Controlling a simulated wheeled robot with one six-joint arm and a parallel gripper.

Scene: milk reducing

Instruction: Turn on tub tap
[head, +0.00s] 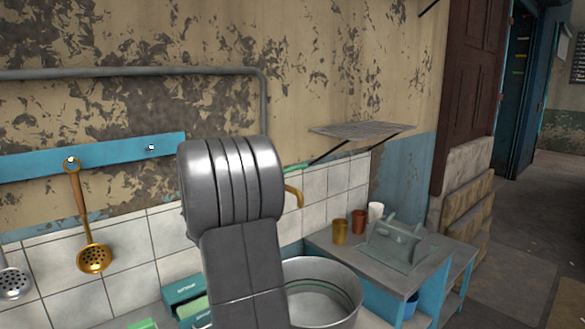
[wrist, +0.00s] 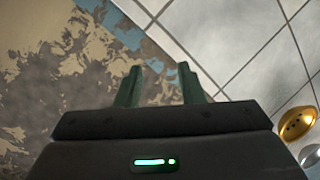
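The brass tap (head: 293,195) shows in the head view as a curved piece just right of my arm. It is partly hidden by the arm, and I cannot see its handle. Below it stands a round metal tub (head: 326,290), partly covered by my arm. My gripper is hidden behind the arm in the head view. In the wrist view, my gripper (wrist: 160,82) has its two green fingers apart with nothing between them. They face the peeling wall and white tiles. The tap does not show in the wrist view.
A brass skimmer (head: 95,260) hangs on the blue rail (head: 95,157) at left and shows in the wrist view (wrist: 297,122). Green boxes (head: 187,290) lie left of the tub. Cups (head: 358,222) and a grey-green rack (head: 398,243) stand right. A shelf (head: 360,130) juts out above.

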